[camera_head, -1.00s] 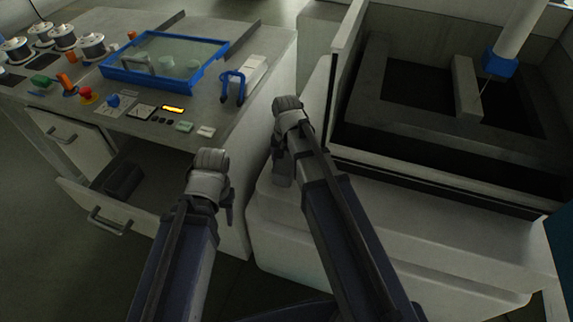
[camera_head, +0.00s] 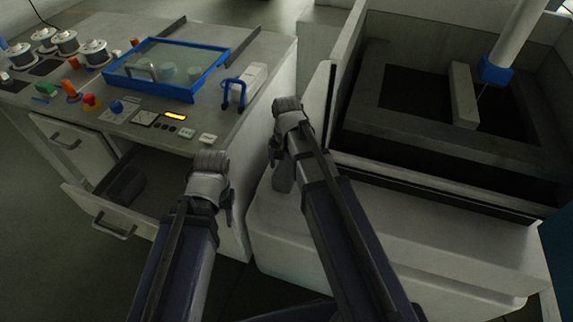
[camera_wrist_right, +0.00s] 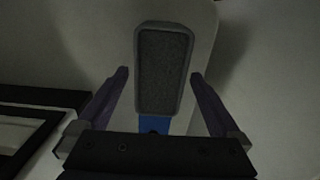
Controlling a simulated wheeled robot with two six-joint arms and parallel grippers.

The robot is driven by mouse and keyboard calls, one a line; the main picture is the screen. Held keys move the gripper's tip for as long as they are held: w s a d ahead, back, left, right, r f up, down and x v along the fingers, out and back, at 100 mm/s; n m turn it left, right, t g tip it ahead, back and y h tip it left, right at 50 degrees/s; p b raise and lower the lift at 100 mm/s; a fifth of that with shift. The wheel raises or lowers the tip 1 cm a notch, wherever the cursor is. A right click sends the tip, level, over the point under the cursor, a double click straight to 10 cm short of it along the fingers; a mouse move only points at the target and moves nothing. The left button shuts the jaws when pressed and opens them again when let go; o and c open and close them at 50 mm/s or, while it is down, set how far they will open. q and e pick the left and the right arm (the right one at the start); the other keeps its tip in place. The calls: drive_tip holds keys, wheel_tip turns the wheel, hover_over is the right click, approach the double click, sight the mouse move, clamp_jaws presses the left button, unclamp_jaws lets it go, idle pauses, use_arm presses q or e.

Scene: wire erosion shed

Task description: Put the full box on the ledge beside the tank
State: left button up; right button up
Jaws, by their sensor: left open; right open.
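In the right wrist view a grey-rimmed box (camera_wrist_right: 163,70) filled with dark grainy material sits on or just above a pale surface, with a blue patch at its near end. My right gripper (camera_wrist_right: 160,88) is open, its fingers on either side of the box's near part with gaps visible.
A bench (camera_head: 225,115) at left carries a blue-framed glass-lidded case (camera_head: 165,65), wire spools, a blue clamp (camera_head: 233,92) and controls. Its lower drawer (camera_head: 115,222) stands open with a dark bin (camera_head: 125,185) inside. A white column with a blue collar (camera_head: 495,70) stands over the tank.

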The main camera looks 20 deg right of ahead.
sight(287, 178)
wheel_tip(287, 178, up, 10)
drive_tip(key=p, duration=0.9)
drive_tip(key=s+a+n+h, duration=0.1)
drive_tip(key=s+a+n, duration=0.9)
drive_tip(key=s, duration=0.3)
drive_tip(key=shift+s+n, duration=0.3)
drive_tip(key=shift+s, duration=0.05)
